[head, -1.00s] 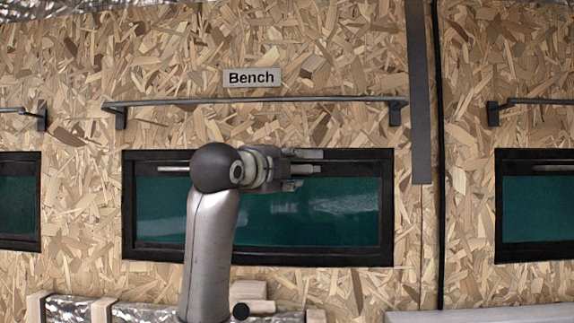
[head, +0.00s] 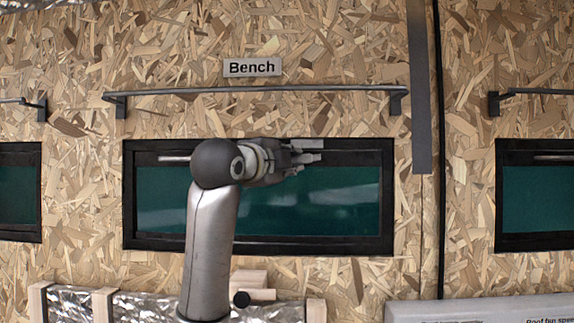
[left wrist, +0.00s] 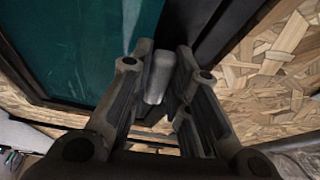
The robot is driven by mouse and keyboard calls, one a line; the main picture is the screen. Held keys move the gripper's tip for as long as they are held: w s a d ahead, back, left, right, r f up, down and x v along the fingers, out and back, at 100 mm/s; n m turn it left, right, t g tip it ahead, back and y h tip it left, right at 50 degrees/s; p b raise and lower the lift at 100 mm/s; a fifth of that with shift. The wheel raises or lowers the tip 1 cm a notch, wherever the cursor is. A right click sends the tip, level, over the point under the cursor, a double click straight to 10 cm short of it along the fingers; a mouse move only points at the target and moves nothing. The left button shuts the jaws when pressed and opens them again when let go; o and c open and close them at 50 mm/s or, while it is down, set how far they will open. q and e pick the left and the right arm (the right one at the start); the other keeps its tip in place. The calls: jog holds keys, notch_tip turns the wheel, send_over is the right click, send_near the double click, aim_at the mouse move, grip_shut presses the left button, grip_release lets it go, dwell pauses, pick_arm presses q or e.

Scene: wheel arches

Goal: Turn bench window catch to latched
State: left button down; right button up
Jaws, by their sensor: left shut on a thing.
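The window under the "Bench" sign (head: 252,67) has a black frame and a dark green pane (head: 330,205). A pale grey bar, which looks like the catch (head: 174,158), lies level along the frame's top edge, its middle hidden behind my left arm. My left gripper (head: 307,151) is at the top of this window, right of its middle. In the left wrist view, a rounded grey bar end (left wrist: 160,78) stands between its fingers (left wrist: 158,92), with the gripper shut on it. My right gripper is not in view.
A grey rail (head: 255,90) runs above the window on brackets. Similar windows lie left (head: 18,190) and right (head: 540,200). A dark vertical strip (head: 419,100) is right of the window. Wooden blocks and foil insulation (head: 75,305) are below.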

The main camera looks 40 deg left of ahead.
aim_at(307, 170)
pick_arm(q)
jog(key=f+n+y+b, duration=0.1)
jog(key=n+b, duration=0.1)
jog(key=n, duration=0.1)
jog(key=d+f+n+t+y+b, duration=0.1)
jog(key=n+b, duration=0.2)
jog(key=n, duration=0.1)
jog(key=w+f+n+t+y+b, duration=0.1)
jog(key=n+b, duration=0.2)
jog(key=n, duration=0.1)
jog(key=shift+d+f+y, duration=0.25)
jog(key=shift+d+y, duration=0.05)
jog(key=shift+d, duration=0.05)
jog(key=n, duration=0.1)
jog(key=n+y+b, duration=0.1)
jog(key=n, duration=0.1)
jog(key=d+n+y, duration=0.1)
jog(key=n, duration=0.1)
jog(key=shift+w+f+b, duration=0.2)
jog(key=shift+w+b, duration=0.1)
jog(key=shift+w, duration=0.05)
jog(key=shift+w+d+n+g+y+b, duration=0.1)
jog(key=shift+d+n+g+y, duration=0.1)
jog(key=shift+n+y, duration=0.5)
jog(key=shift+w+d+n+g+y+b, duration=0.1)
jog(key=shift+n+g+y, duration=0.15)
jog(key=shift+n, duration=0.8)
jog(key=shift+w+d+n+g+y+b, duration=0.15)
jog(key=shift+n+y, duration=0.4)
jog(key=shift+n, duration=0.3)
